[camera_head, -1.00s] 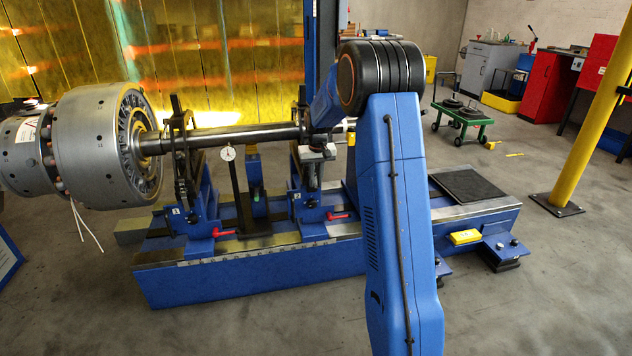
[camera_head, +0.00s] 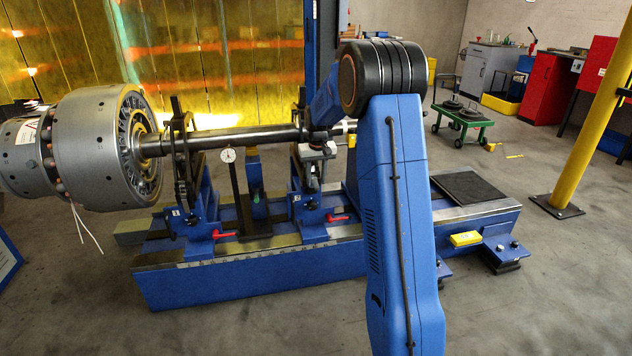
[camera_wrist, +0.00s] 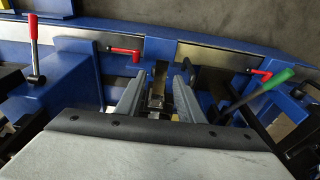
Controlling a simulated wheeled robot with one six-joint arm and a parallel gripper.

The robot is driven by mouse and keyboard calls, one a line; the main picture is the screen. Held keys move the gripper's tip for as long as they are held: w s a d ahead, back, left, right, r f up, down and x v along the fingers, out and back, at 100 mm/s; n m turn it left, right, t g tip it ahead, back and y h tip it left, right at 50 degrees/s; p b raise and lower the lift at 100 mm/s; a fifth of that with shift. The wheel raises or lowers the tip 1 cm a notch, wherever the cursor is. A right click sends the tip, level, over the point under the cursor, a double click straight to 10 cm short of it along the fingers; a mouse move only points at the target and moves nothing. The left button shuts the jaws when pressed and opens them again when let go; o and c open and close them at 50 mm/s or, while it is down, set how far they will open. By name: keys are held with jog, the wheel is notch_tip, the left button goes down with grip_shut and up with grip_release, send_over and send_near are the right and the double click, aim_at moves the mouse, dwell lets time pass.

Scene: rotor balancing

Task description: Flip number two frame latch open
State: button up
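Two blue bearing frames stand on the machine bed, the left one (camera_head: 200,205) and the right one (camera_head: 306,207). Each has a small number plate, too small to read surely. My gripper (camera_head: 318,148) is low over the top of the right frame, partly hidden by my arm. In the wrist view my gripper (camera_wrist: 158,98) has its two grey fingers apart, with a narrow metal part (camera_wrist: 158,78) showing between and beyond them. I cannot tell whether they touch it. No latch shows clearly. A green-handled lever (camera_wrist: 270,88) is right of the fingers.
The shaft (camera_head: 235,139) carries the large grey rotor (camera_head: 95,150) at left. Red levers (camera_head: 223,233) sit low on the frames; in the wrist view a red-handled lever (camera_wrist: 34,50) stands at left. A dial gauge (camera_head: 228,155) stands between the frames. Open floor lies in front.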

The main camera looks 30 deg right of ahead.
aim_at(318, 189)
notch_tip(318, 189, up, 16)
jog(key=s, duration=0.2)
jog(key=shift+s+a, duration=0.25)
jog(key=shift+a, duration=0.05)
dwell(0.3)
jog(key=s+a+r+n+t, duration=0.1)
jog(key=s+a+r, duration=0.1)
jog(key=s+a, duration=0.45)
jog(key=s+a+r, duration=0.1)
jog(key=s+a, duration=0.2)
jog(key=s, duration=0.7)
jog(key=s+a+r+n+t, duration=0.1)
jog(key=s+a+r, duration=0.1)
jog(key=s+a, duration=0.45)
jog(key=s+a+f, duration=0.1)
jog(key=s+f, duration=0.2)
jog(key=s, duration=0.5)
jog(key=s+a+f, duration=0.2)
jog(key=s+f, duration=0.1)
jog(key=s, duration=0.5)
jog(key=s+a+f+n+t, duration=0.1)
jog(key=s+f, duration=0.2)
jog(key=s, duration=0.5)
jog(key=shift+s+a+f, duration=0.25)
jog(key=shift+a+f, duration=0.05)
jog(key=shift+a, duration=0.1)
